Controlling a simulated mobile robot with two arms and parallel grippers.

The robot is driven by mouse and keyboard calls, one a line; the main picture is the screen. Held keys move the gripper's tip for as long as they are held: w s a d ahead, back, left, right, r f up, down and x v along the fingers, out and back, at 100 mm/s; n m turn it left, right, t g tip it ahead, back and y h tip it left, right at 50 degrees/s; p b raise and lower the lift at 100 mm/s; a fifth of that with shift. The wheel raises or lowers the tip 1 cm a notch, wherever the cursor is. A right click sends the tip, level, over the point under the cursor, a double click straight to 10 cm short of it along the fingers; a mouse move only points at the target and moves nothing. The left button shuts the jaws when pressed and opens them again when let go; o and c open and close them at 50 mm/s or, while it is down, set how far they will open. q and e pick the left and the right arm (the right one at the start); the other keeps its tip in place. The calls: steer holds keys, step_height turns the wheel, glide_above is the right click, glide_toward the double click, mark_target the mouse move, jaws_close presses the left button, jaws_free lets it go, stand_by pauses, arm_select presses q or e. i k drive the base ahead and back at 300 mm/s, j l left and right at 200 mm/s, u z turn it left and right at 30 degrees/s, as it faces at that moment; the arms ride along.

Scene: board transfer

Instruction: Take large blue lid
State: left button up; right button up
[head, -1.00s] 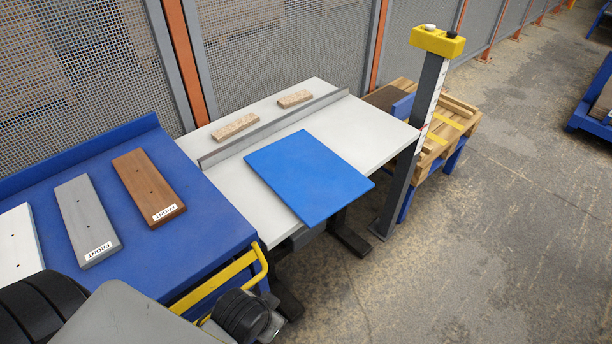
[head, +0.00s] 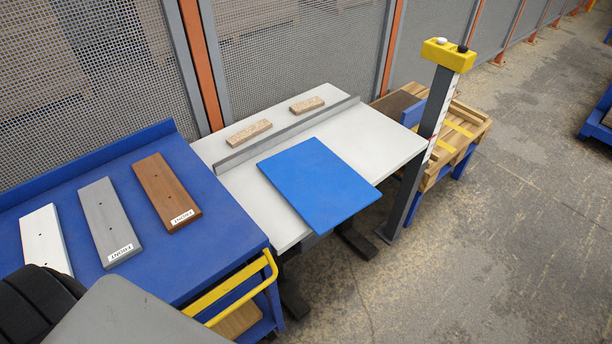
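The large blue lid (head: 318,184) is a flat blue panel lying on the white table (head: 377,138). Its near right part reaches over the table's front edge. Its far left edge lies close to a grey metal rail (head: 290,133) that runs across the table. Neither of my grippers shows in the head view. Only parts of my own body show at the lower left, apart from the lid.
A blue cart (head: 221,238) with a yellow handle (head: 222,290) stands left, bearing white, grey and brown boards (head: 167,192). Two small wooden blocks (head: 249,133) lie behind the rail. A grey post with a yellow button box (head: 449,54) stands right. The floor in front is open.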

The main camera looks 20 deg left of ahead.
mark_target(316, 180)
steer(key=i+l+u, duration=0.1)
steer(key=l+u, duration=0.15)
steer(key=u, duration=0.15)
steer(key=i+l+u, duration=0.1)
steer(key=l+u, duration=0.15)
steer(key=u, duration=0.2)
steer(key=l+u, duration=0.25)
steer(key=u, duration=0.15)
